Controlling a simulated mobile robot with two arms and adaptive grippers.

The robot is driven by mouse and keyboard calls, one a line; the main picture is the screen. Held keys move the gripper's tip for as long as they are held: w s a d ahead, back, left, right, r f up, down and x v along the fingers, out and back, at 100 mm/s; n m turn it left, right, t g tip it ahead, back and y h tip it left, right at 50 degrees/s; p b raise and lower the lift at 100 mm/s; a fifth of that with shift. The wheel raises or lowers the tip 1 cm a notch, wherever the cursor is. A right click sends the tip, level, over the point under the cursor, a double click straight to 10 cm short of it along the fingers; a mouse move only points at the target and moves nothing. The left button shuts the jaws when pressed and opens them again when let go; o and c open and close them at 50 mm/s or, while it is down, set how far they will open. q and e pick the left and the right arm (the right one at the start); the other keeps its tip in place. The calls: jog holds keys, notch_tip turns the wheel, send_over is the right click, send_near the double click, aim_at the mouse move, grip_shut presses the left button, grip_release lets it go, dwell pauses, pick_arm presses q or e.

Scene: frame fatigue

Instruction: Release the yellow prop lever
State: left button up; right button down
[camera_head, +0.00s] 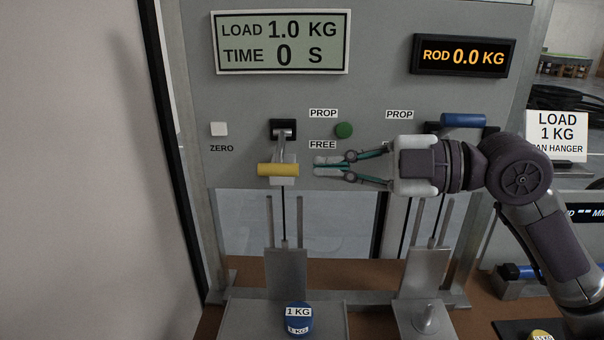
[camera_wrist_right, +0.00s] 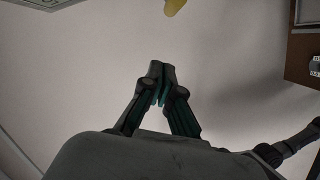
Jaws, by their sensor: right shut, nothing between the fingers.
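The yellow prop lever (camera_head: 278,170) is a yellow horizontal grip on a grey arm below a black bracket on the panel. It hangs low, near the level of the FREE label. My right gripper (camera_head: 318,166) is shut and empty, just right of the yellow grip, with a small gap seeming to lie between them. In the right wrist view the closed fingertips (camera_wrist_right: 160,68) show, and a bit of the yellow grip (camera_wrist_right: 174,6) is at the top edge. My left gripper is not in view.
A blue lever (camera_head: 463,120) sits higher, behind my right arm. A green button (camera_head: 344,130) and a white ZERO button (camera_head: 218,129) are on the panel. A blue 1 KG weight (camera_head: 299,318) stands on the left pan below. The displays read LOAD 1.0 KG, TIME 0 S, ROD 0.0 KG.

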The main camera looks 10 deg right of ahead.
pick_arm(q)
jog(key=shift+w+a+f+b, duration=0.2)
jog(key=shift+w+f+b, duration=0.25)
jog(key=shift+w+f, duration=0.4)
pick_arm(e)
jog(key=shift+v, duration=1.9)
